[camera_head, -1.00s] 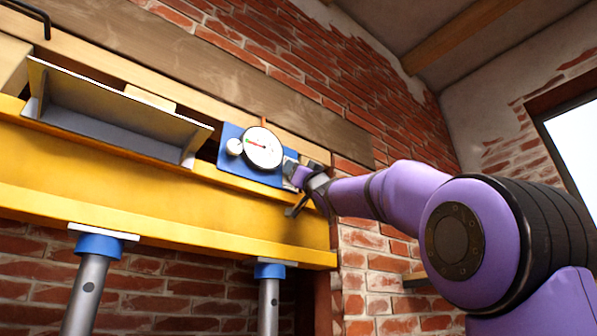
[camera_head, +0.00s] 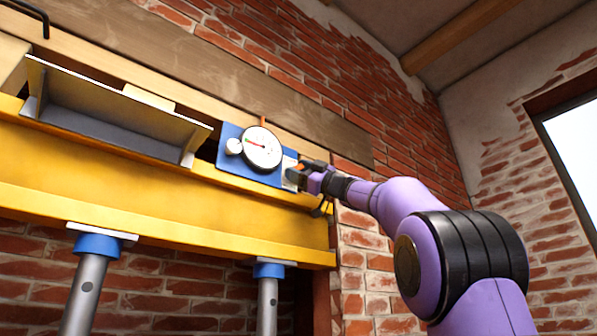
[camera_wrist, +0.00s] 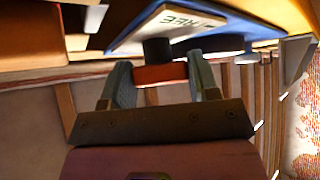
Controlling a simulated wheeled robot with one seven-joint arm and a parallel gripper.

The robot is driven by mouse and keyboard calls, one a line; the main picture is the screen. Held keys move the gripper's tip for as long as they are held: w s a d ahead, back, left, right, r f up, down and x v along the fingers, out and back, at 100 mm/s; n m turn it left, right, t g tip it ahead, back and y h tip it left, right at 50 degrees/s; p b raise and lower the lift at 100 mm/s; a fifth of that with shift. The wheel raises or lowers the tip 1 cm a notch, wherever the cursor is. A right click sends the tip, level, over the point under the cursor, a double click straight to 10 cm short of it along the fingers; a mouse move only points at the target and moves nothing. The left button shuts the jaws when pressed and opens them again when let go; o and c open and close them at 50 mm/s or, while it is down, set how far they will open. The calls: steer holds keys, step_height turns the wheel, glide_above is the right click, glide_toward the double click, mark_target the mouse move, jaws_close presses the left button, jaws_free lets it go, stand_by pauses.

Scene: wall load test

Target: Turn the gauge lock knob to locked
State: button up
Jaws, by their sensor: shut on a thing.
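The gauge lock knob shows in the wrist view as a dark round hub with a red-orange bar (camera_wrist: 160,74). In the head view my gripper (camera_head: 298,174) is at the right end of the blue panel (camera_head: 228,160), and a bit of orange knob (camera_head: 299,167) shows there. The round white gauge (camera_head: 262,148) is left of it. Most of the knob is hidden in the head view.
A yellow beam (camera_head: 130,190) runs below the panel on posts with blue collars (camera_head: 98,245). A brick wall (camera_head: 375,290) is behind.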

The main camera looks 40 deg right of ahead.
steer(key=n+g, duration=0.2)
steer(key=n, duration=0.1)
steer(key=n+g, duration=0.3)
steer(key=n, duration=0.1)
steer(key=shift+d, duration=0.15)
steer(key=shift+n+g, duration=0.4)
steer(key=shift+g, duration=0.1)
steer(key=o, duration=0.6)
steer(key=shift+r, duration=0.1)
steer(key=shift+o, duration=0.2)
steer(key=v, duration=1)
steer(key=shift+s+d, duration=0.2)
steer(key=shift+s, duration=0.1)
steer(key=shift+c, duration=0.5)
